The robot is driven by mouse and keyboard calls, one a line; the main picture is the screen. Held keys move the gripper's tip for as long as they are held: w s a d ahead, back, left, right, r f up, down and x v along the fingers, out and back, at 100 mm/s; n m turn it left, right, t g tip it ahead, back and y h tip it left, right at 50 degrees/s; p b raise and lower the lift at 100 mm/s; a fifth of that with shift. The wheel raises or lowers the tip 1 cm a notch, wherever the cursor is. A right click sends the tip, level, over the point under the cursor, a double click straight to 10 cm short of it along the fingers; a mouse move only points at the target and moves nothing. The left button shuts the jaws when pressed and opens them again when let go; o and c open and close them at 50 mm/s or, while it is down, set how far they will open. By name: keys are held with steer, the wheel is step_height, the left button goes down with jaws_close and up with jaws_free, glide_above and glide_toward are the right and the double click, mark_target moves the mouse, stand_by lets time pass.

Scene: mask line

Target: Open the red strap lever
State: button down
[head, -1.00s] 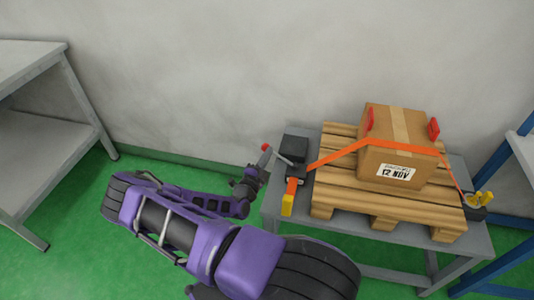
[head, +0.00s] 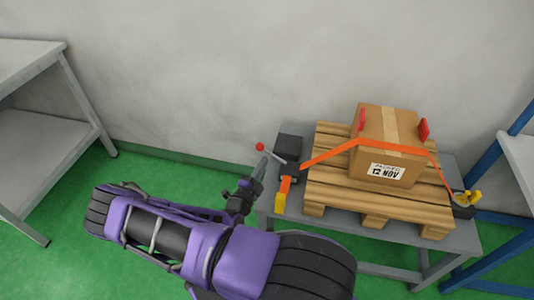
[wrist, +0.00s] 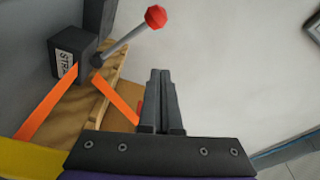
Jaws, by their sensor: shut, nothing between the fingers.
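The strap lever is a grey rod with a red ball end (head: 260,146). It sticks up and left from the dark strap ratchet (head: 287,172) at the table's left end. In the wrist view the red ball (wrist: 155,17) is above my fingertips and the grey rod (wrist: 122,46) slants down left to the labelled dark block (wrist: 72,53). My gripper (wrist: 160,73) is shut and empty, with the fingers side by side. In the head view my gripper (head: 261,164) is just below the red ball. I see a gap to the ball in the wrist view.
An orange strap (head: 335,152) crosses a cardboard box (head: 385,168) on a wooden pallet (head: 335,192). The grey table (head: 345,222) bears them. A grey shelf (head: 45,130) is at left and a blue rack (head: 488,170) at right.

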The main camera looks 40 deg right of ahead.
steer(key=v, duration=0.5)
steer(key=shift+s+a+f, duration=0.15)
steer(key=shift+a, duration=0.1)
stand_by(0.3)
